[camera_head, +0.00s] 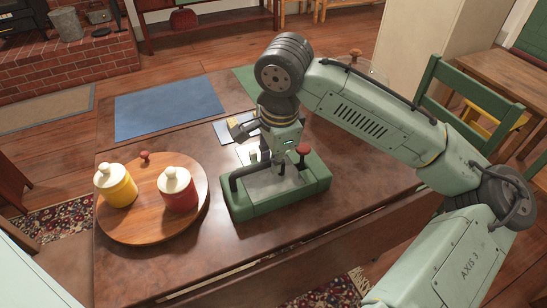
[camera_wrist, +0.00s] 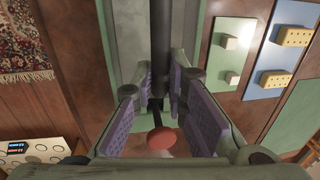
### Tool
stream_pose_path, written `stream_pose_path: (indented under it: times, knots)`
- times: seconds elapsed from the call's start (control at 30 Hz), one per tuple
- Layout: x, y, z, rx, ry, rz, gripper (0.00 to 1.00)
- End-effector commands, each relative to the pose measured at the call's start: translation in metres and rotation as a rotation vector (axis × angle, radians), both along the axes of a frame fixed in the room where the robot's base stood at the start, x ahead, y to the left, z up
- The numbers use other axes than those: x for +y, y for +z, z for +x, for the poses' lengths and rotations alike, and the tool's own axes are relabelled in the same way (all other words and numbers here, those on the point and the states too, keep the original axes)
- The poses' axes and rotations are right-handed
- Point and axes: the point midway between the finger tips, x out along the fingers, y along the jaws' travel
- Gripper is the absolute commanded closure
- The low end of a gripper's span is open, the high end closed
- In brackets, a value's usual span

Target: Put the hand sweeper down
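A green-framed device with a grey middle panel (camera_head: 272,198) stands on the brown table in the head view; I take it for the hand sweeper, but cannot be sure. A bent black bar (camera_head: 235,181) rises at its left, and a red knob (camera_head: 303,150) at its right. The device appears to rest on the table. My gripper (camera_head: 279,160) is over it, its fingertips mostly hidden there. In the wrist view, the purple-padded fingers (camera_wrist: 160,95) stand either side of the black bar (camera_wrist: 158,40), with the red knob (camera_wrist: 161,138) between them. Whether the pads press the bar is unclear.
A round wooden board (camera_head: 150,226) at left carries a yellow jar (camera_head: 116,188) and a red jar (camera_head: 178,190). A blue mat (camera_head: 168,107) lies at the back left. Small blocks on mats (camera_wrist: 292,36) show in the wrist view. The table front is clear.

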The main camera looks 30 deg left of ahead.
Motion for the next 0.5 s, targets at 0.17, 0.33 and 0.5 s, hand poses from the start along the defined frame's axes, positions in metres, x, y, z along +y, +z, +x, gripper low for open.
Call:
stream_pose_path:
  times: [0.17,0.33,0.5]
  knots:
    - [-0.0003,0.0001,-0.0003,0.0,0.001,-0.001,0.74]
    - [-0.0002,0.0002,-0.0003,0.0,0.001,-0.001,0.68]
    - [-0.0002,0.0003,-0.0003,0.0,0.001,-0.001,0.68]
